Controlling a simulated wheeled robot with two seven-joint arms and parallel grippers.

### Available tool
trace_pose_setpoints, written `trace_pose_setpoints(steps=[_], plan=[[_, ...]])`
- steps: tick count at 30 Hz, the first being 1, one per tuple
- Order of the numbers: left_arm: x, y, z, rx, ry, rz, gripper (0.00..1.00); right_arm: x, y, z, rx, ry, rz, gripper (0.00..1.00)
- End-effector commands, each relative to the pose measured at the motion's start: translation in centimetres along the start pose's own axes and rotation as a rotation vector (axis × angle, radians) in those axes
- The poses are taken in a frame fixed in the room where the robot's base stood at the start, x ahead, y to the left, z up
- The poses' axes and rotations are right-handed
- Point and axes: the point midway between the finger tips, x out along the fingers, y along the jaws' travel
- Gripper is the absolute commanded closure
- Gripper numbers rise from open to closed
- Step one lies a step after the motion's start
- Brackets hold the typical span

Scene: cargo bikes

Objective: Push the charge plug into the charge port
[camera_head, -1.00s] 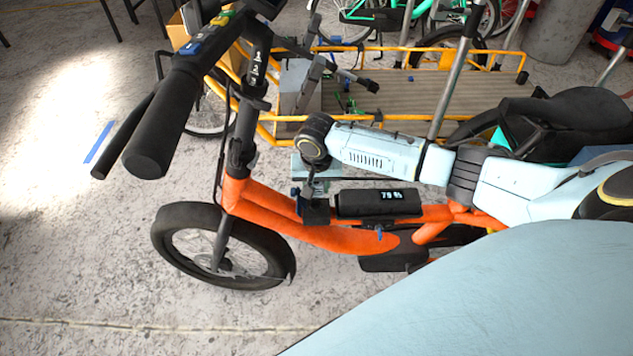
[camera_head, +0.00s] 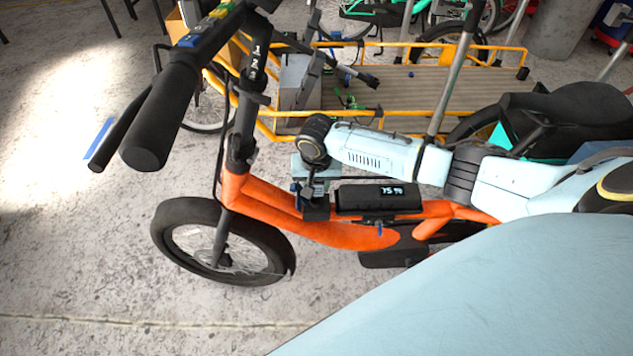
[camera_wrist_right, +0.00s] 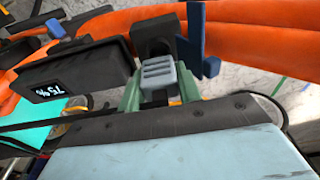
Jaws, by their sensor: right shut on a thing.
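The grey charge plug (camera_wrist_right: 158,75) sits between the green fingers of my right gripper (camera_wrist_right: 157,90), which is shut on it, in the right wrist view. Just beyond the plug is a black housing (camera_wrist_right: 155,32), which seems to hold the charge port, with a blue flap (camera_wrist_right: 200,35) standing open beside it. The plug hides the port opening, and I cannot tell whether it touches or enters it. In the head view my right gripper (camera_head: 314,184) points down over the same black housing (camera_head: 316,209) on the orange bike frame (camera_head: 345,235). My left gripper is not in view.
A black battery with a lit display (camera_head: 378,199) lies right beside the housing; it also shows in the wrist view (camera_wrist_right: 72,76). The handlebar (camera_head: 165,110) rises at the left. A yellow-railed cargo bike (camera_head: 400,92) stands behind. Floor at the front left is clear.

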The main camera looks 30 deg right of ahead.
Motion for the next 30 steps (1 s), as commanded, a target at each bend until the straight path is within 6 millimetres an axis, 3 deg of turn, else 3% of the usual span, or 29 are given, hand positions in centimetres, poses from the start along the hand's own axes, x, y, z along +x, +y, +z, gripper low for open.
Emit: trace_pose_setpoints(steps=[24, 25, 30], plan=[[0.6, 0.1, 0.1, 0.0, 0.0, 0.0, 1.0, 2.1, 0.0, 0.3, 0.0, 0.0, 0.0, 0.89], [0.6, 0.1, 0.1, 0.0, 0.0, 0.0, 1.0, 2.0, 0.0, 0.3, 0.0, 0.0, 0.0, 0.63], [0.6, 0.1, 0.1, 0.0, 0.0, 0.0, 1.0, 2.0, -0.1, 0.3, 0.0, 0.001, -0.003, 0.41]])
